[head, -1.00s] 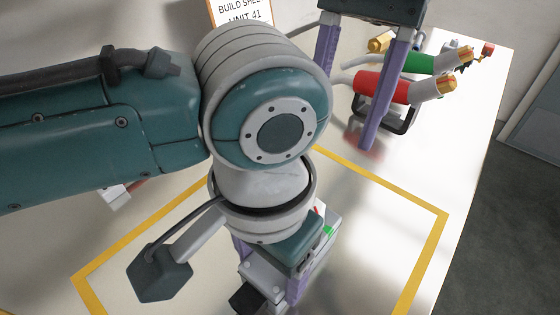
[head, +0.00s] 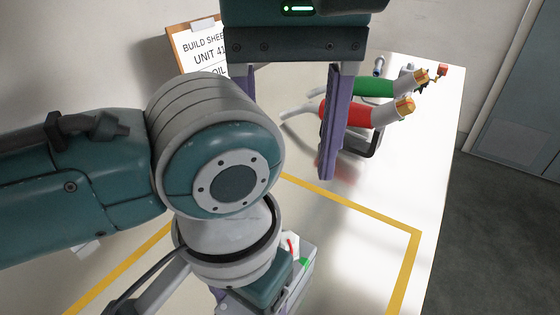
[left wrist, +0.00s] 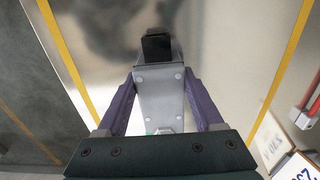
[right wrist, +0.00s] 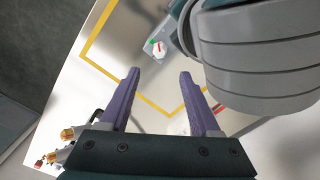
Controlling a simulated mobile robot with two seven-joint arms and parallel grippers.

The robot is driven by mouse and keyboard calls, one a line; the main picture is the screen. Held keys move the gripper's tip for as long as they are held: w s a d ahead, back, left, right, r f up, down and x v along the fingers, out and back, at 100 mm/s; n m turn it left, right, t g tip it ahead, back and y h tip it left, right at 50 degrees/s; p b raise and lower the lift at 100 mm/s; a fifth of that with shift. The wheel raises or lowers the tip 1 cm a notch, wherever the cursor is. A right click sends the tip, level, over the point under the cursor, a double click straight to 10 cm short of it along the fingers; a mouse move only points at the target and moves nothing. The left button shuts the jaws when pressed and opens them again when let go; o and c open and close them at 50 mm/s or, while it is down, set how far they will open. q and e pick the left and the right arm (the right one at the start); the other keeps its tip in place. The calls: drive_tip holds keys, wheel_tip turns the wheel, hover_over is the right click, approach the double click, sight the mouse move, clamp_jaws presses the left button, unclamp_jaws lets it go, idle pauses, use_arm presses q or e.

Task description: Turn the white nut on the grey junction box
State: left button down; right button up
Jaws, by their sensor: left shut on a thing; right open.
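The grey junction box (head: 306,270) is partly hidden by my left arm at the bottom of the head view. It shows from above in the right wrist view (right wrist: 183,37). The white nut (right wrist: 158,48) sits on its face with a red mark, beside a green mark. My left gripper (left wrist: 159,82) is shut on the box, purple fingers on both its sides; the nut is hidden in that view. My right gripper (right wrist: 160,74) is open and empty, apart from the box. In the head view my right gripper (head: 285,150) is above and beyond the box.
Red (head: 345,112) and green (head: 375,86) sleeved tools with orange ends lie in a dark rack (head: 362,146) right of my right gripper. A build-sheet clipboard (head: 198,45) stands behind. Yellow tape (head: 412,255) marks a mostly clear table area. My left forearm blocks the left side.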

sight(287, 238)
wheel_tip(287, 238, down, 11)
drive_tip(key=shift+r, duration=0.2)
clamp_jaws()
idle(0.6)
